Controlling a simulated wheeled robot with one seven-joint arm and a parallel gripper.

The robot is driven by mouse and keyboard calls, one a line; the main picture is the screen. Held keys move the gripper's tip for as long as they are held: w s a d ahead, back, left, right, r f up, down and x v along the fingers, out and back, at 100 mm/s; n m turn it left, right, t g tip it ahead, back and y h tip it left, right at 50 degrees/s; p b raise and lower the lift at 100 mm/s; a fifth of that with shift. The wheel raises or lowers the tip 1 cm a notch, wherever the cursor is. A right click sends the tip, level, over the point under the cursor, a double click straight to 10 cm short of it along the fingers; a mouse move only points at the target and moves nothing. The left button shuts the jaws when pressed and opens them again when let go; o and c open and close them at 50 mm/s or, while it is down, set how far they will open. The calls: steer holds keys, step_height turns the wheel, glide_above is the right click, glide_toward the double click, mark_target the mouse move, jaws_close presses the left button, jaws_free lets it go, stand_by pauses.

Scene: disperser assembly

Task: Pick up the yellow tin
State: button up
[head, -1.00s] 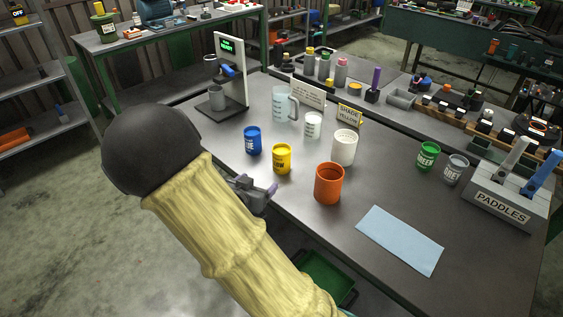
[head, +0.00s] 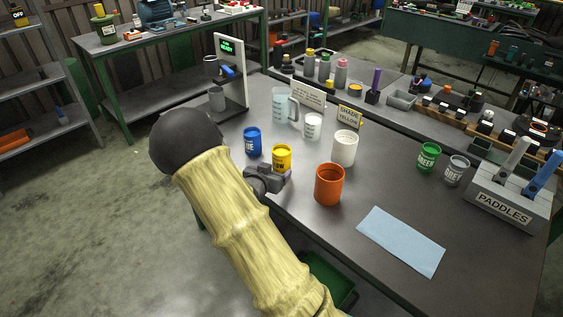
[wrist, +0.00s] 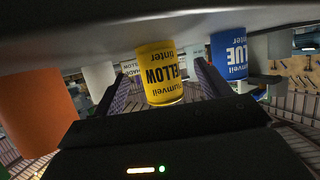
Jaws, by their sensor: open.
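The yellow tin (head: 282,156) stands upright on the workbench, between the blue tin (head: 252,141) and the orange pot (head: 329,184). My gripper (head: 284,173) is at the near edge of the bench, close in front of the yellow tin, and hides its lower part in the head view. In the wrist view the yellow tin (wrist: 160,74) appears upside down, lying between the two open fingers of my gripper (wrist: 158,88). The fingers are apart and I see no contact with the tin. The blue tin (wrist: 232,58) is just right of it in that view.
A white pot (head: 344,148) and a small white cup (head: 313,126) stand behind the yellow tin. A clear jug (head: 281,106) is farther back. Green (head: 428,157) and grey (head: 456,171) tins and a paddles holder (head: 505,205) are at right. The bench around the blue cloth (head: 401,241) is clear.

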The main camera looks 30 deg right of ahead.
mark_target(278, 167)
steer(key=x, duration=0.5)
steer(key=shift+d, duration=0.2)
steer(key=shift+s, duration=0.1)
steer(key=shift+c, duration=0.5)
steer(key=c, duration=1.1)
steer(key=shift+r, duration=0.1)
steer(key=shift+c, duration=0.2)
step_height(278, 167, up, 10)
steer(key=p, duration=0.1)
steer(key=shift+f, duration=0.2)
steer(key=shift+r, duration=0.1)
stand_by(0.6)
